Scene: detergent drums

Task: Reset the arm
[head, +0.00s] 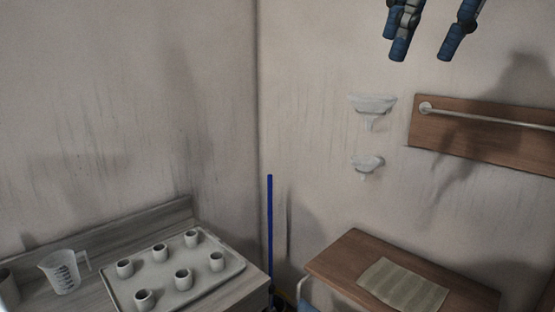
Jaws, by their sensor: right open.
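My right gripper (430,45) hangs into the head view from the top edge, right of the middle. Its dark blue fingertips point down and stand apart, with nothing between them. It is high in front of the wall, well above the wooden table (345,255). The rest of the right arm is cut off by the top edge. My left gripper and arm are not in the head view. No detergent drum can be made out.
A grey counter (80,245) at lower left bears a tray (165,292) with several small cups and a measuring jug (62,272). A blue pole (270,225) stands in the corner. The wooden table bears a mat (403,286). A rail board (480,130) and two white fixtures (373,107) are on the wall.

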